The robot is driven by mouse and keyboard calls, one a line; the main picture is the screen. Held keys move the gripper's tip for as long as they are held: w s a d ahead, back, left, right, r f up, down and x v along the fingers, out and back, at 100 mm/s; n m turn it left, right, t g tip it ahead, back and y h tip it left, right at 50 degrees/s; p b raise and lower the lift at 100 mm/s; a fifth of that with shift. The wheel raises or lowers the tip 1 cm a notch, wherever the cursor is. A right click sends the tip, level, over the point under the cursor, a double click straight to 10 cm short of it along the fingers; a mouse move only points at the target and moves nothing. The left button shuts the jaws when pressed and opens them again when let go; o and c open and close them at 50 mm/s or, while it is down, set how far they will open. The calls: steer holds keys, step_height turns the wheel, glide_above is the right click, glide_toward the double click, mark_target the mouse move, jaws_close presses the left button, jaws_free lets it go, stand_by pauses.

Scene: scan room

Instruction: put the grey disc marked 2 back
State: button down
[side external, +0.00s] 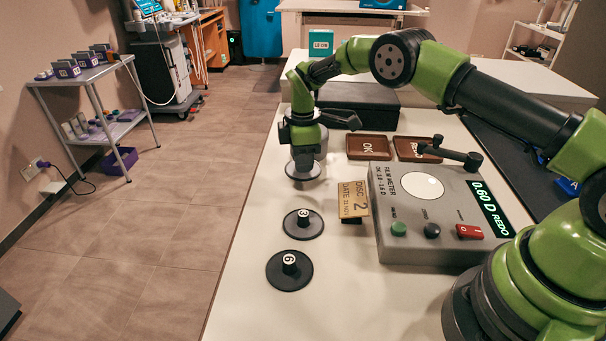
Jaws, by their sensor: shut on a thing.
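My gripper (305,155) is over the far left part of the white table, pointing down and shut on a grey disc (306,173). The jaws hide the disc's knob, so I cannot read its number. I cannot tell whether the disc touches the table or hangs just above it. Two dark discs stand nearer: one marked 3 (303,226), and one whose label reads like 6 (289,273). A tan card (353,199) beside the meter reads "DISC 2" with a date.
The film meter (430,247) shows "0.60 D REDO" and has a round white window and a black lever arm. Behind it lie two brown trays, one marked OK (369,155) and one partly covered (413,157). A black case (350,105) stands behind my gripper. The table's left edge is close.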

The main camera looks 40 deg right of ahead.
mark_target(303, 185)
steer(key=shift+f, duration=2.05)
steer(key=shift+f, duration=0.1)
steer(key=c, duration=1)
jaws_free()
